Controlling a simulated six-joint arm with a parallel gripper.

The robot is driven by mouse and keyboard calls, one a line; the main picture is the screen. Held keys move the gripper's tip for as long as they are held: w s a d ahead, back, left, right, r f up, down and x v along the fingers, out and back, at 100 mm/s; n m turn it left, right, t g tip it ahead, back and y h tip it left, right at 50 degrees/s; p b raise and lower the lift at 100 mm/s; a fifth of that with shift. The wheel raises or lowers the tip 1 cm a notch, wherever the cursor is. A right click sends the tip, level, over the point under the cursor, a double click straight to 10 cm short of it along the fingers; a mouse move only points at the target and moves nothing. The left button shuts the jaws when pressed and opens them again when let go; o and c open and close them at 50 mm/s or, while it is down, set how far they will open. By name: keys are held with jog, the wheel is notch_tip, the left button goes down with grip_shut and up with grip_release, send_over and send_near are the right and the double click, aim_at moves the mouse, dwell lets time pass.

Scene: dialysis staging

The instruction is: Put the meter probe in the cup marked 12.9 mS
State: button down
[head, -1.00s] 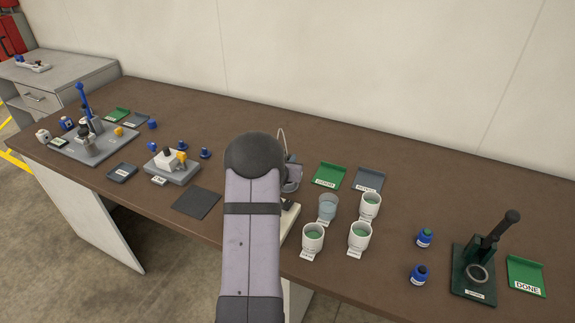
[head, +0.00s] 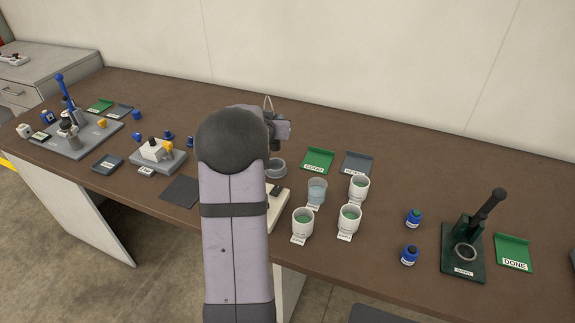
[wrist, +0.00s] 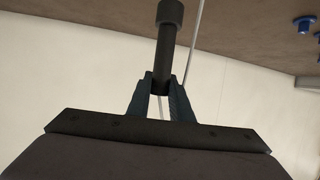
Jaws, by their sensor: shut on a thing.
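My gripper (wrist: 161,84) is shut on the meter probe (wrist: 168,38), a black rod with a thicker end and a thin pale cable, in the wrist view. In the head view my gripper (head: 281,132) is beyond my arm, above the table, with the probe mostly hidden. To its right and nearer stand several cups: a clear bluish one (head: 317,195) and white ones with green contents at the back right (head: 359,193), front right (head: 349,224) and front left (head: 302,228). Their small labels are too blurred to read, so I cannot tell which is 12.9 mS.
A round grey holder (head: 276,172) stands below my gripper. A pale box (head: 279,212) is partly hidden by my arm. Green (head: 318,160) and grey trays (head: 359,164) lie behind the cups.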

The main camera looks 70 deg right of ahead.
jog(key=shift+s+a+m+g+p, duration=0.15)
jog(key=shift+a+m+g+p, duration=0.15)
jog(key=shift+a+p, duration=0.25)
jog(key=s+a+m+g+p, duration=0.4)
jog(key=s+a, duration=0.1)
jog(key=a, duration=0.3)
jog(key=m+g+y+p, duration=0.1)
jog(key=m+g+p, duration=0.3)
jog(key=g, duration=0.2)
send_over(302, 226)
jog(key=d, duration=0.3)
notch_tip(302, 226, down, 10)
jog(key=shift+w+a, duration=0.15)
jog(key=shift+w, duration=0.15)
jog(key=c, duration=1.6)
grip_release()
jog(key=shift+r, duration=0.1)
